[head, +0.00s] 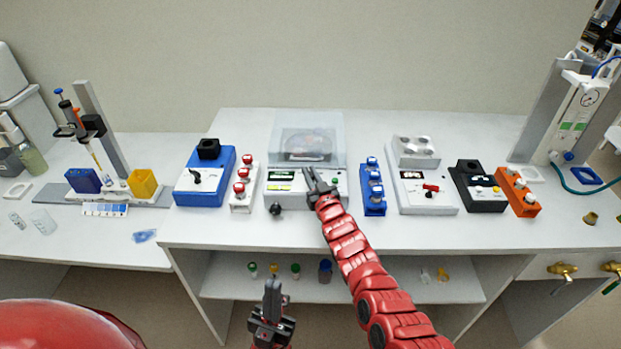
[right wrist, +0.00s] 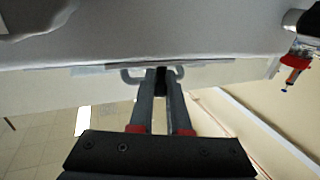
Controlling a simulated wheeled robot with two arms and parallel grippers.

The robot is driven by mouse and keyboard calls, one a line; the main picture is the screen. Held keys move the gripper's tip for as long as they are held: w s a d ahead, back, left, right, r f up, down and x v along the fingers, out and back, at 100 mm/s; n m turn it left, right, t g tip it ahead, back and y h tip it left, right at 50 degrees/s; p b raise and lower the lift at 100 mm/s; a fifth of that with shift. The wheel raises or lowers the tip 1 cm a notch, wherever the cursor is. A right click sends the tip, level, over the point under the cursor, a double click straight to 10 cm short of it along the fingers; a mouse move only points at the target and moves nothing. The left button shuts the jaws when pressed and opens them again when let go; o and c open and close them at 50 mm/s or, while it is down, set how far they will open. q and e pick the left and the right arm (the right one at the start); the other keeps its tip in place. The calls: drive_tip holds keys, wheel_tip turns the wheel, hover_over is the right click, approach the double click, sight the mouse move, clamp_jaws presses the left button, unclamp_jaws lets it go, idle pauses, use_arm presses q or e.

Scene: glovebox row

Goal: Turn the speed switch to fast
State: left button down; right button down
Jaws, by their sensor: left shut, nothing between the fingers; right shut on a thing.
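My right gripper (head: 313,183) is at the front of the white centrifuge-like machine (head: 335,205), by its clear lid (head: 335,125). In the right wrist view its fingers (right wrist: 160,80) are shut on the middle of a grey handle (right wrist: 130,77). My left gripper (head: 272,292) is shut and empty, low in front of the bench. No label marks the speed switch. Possible controls are the dial (head: 196,178) on the blue device (head: 208,190) and the red switch (head: 430,188) on the white hotplate-like device (head: 410,203). Their settings are too small to read.
A black knob (head: 275,208) is at the machine's front. The bench's front strip (head: 230,230) is clear.

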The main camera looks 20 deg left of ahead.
drive_tip(key=shift+a+f+m+t+h+b, duration=0.15)
drive_tip(key=shift+m+t+h+b, duration=0.9)
drive_tip(key=shift+b, duration=5.05)
drive_tip(key=shift+d+f+m+t+h+b, duration=0.2)
drive_tip(key=shift+m+h+b, duration=0.9)
drive_tip(key=shift+b, duration=4.95)
drive_tip(key=shift+r+t+h+b, duration=0.3)
drive_tip(key=shift+h+b, duration=0.45)
drive_tip(key=shift+b, duration=0.3)
drive_tip(key=shift+r, duration=0.1)
drive_tip(key=c, duration=0.9)
unclamp_jaws()
drive_tip(key=p+v, duration=0.1)
drive_tip(key=v, duration=1.6)
drive_tip(key=shift+s+r, duration=0.1)
drive_tip(key=shift+s, duration=0.15)
